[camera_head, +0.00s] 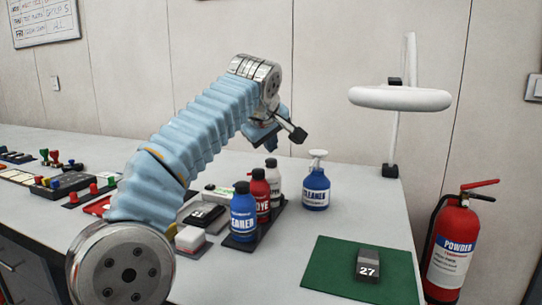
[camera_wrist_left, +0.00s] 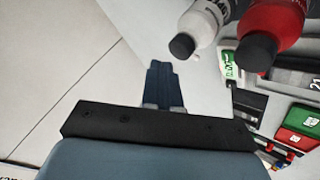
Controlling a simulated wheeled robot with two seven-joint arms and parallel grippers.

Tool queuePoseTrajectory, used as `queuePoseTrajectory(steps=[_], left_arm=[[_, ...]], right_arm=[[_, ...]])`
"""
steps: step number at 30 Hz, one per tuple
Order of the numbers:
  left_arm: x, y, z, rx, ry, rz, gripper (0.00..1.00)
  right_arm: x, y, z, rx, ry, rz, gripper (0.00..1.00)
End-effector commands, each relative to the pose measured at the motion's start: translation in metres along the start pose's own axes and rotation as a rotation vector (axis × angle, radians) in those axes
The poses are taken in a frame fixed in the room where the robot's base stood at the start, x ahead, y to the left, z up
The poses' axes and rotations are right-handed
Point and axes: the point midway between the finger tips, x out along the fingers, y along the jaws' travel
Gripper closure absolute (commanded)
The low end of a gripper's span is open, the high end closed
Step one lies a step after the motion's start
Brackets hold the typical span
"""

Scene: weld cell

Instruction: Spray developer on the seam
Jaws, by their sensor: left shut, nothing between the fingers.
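A white can with a black cap (camera_head: 272,181) stands behind a red can marked DYE (camera_head: 259,197) and a blue CLEANER can (camera_head: 243,217) in a dark rack; the white can's label is partly hidden. White (camera_wrist_left: 203,22) and red (camera_wrist_left: 272,30) cans also show at the top of the left wrist view. A grey block marked 27 (camera_head: 369,260) lies on a green mat (camera_head: 325,262); no seam can be made out on it. My left gripper (camera_head: 270,145) is above and behind the cans, apart from them. Its fingers (camera_wrist_left: 163,85) are shut and empty. My right gripper is out of view.
A blue spray bottle (camera_head: 316,190) stands right of the rack. A ring lamp (camera_head: 400,98) rises at the bench's back right. Stamps and small boxes (camera_head: 189,238) fill the left bench. A fire extinguisher (camera_head: 452,248) stands beyond the right edge. Bench around the mat is clear.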

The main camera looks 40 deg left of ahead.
Motion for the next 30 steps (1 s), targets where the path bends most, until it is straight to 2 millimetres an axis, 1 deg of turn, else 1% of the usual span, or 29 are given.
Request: queuePoseTrajectory(steps=[5,8,16,17,18,24,30], left_arm=[[0.001,0.000,0.000,0.000,0.000,0.000,1.00],[-0.002,0.002,-0.002,0.000,0.000,0.000,1.00],[-0.022,0.016,-0.016,0.000,0.000,0.000,1.00],[-0.021,0.016,-0.015,0.000,0.000,0.002,1.00],[-0.023,0.018,-0.017,0.001,0.000,0.004,1.00],[-0.033,0.025,-0.024,0.000,0.000,0.002,1.00],[-0.034,0.025,-0.025,0.001,0.000,0.000,1.00]], right_arm=[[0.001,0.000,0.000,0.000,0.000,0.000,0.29],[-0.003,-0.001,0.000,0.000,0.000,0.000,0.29],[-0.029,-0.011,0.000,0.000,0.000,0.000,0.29],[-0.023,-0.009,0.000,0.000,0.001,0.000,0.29],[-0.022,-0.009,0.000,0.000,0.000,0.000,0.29],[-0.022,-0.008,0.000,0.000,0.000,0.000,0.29],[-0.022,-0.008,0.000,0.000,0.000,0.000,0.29]])
